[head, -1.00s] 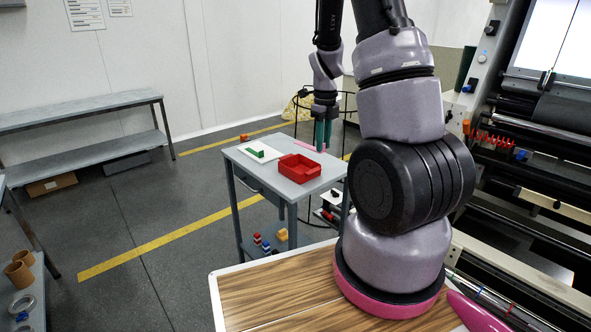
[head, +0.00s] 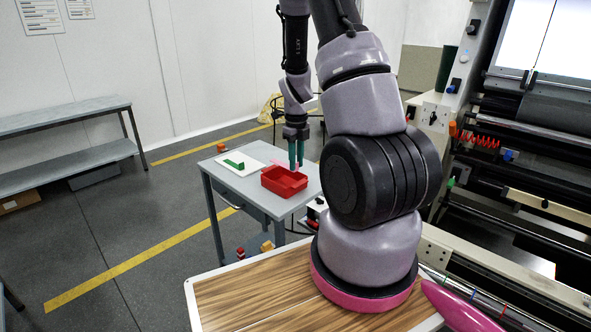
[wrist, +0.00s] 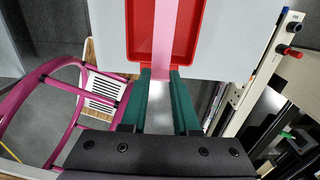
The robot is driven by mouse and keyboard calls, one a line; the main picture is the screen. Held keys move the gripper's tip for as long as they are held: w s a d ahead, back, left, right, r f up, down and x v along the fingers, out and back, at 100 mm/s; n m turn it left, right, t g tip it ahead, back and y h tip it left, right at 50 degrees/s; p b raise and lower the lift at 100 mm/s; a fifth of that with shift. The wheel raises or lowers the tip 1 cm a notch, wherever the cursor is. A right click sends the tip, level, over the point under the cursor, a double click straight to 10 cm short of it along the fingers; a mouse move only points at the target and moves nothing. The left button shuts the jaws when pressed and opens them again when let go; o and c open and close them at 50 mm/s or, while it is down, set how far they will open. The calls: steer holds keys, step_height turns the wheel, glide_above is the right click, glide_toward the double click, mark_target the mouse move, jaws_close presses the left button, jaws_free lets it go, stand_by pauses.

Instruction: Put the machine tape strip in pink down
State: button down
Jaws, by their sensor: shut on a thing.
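The pink tape strip (wrist: 167,35) is long, thin and flat. In the wrist view it runs from between my fingertips up across the red tray (wrist: 133,40). My gripper (wrist: 160,73) has green fingers and is shut on the near end of the strip. In the head view my gripper (head: 296,158) points down at the back edge of the red tray (head: 284,187), with a bit of the pink strip (head: 278,163) beside it. I cannot tell whether the strip touches the tray.
The grey table (head: 225,182) also holds a white board (head: 252,168) with a green block (head: 234,164) on it, left of the tray. A machine with rollers (head: 520,150) stands at the right. Several small blocks lie on the table's lower shelf. A grey bench (head: 70,125) stands at the left.

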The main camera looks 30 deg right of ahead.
steer(key=shift+f, duration=1.4)
steer(key=shift+f, duration=0.15)
steer(key=shift+f, duration=0.45)
steer(key=c, duration=0.7)
jaws_free()
steer(key=shift+o, duration=0.2)
steer(key=shift+r, duration=0.15)
